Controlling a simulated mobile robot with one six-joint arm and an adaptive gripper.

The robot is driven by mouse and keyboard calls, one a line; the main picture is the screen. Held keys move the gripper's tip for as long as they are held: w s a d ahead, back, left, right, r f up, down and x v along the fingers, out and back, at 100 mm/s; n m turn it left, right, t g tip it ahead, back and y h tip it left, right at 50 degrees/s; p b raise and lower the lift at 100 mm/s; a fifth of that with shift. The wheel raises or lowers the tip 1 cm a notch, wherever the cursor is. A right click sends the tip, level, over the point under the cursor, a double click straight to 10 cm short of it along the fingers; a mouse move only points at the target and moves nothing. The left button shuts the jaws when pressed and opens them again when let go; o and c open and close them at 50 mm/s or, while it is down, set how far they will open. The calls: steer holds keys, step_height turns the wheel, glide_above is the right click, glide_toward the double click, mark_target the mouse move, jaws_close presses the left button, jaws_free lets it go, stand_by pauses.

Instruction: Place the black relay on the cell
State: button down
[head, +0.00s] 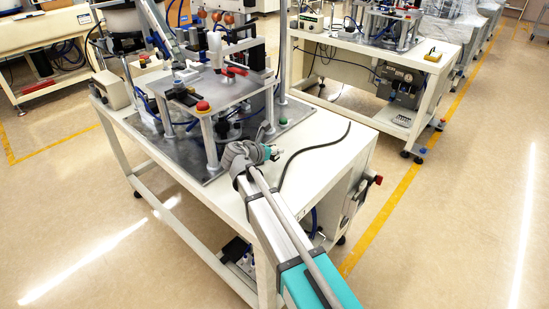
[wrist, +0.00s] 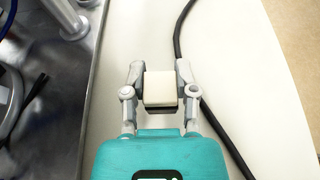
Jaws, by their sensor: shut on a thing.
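My gripper (wrist: 161,88) is shut on a small block (wrist: 160,88) with a cream top and a dark lower edge. I cannot tell whether this is the black relay; no other clear black relay shows. In the head view my gripper (head: 268,153) is over the front right part of the near white table, and the block is not clear there. The cell, a metal frame with a raised plate (head: 215,92), stands on a grey base plate (head: 190,160) to the left of my gripper.
A black cable (wrist: 182,45) runs across the white table top (wrist: 240,70), close to the right finger. A second white table (head: 400,50) with equipment is behind at the right.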

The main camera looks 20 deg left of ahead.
mark_target(275, 156)
steer(key=shift+f+b, duration=1.05)
steer(key=shift+f, duration=0.35)
steer(key=shift+f, duration=0.1)
steer(key=shift+c, duration=2)
jaws_free()
steer(key=shift+r, duration=0.25)
steer(key=p+v, duration=0.4)
steer(key=v, duration=0.6)
steer(key=shift+s+r, duration=0.15)
steer(key=shift+s, duration=0.1)
steer(key=shift+s+a+r+p, duration=0.15)
steer(key=shift+s+a+p, duration=0.2)
steer(key=shift+s, duration=0.3)
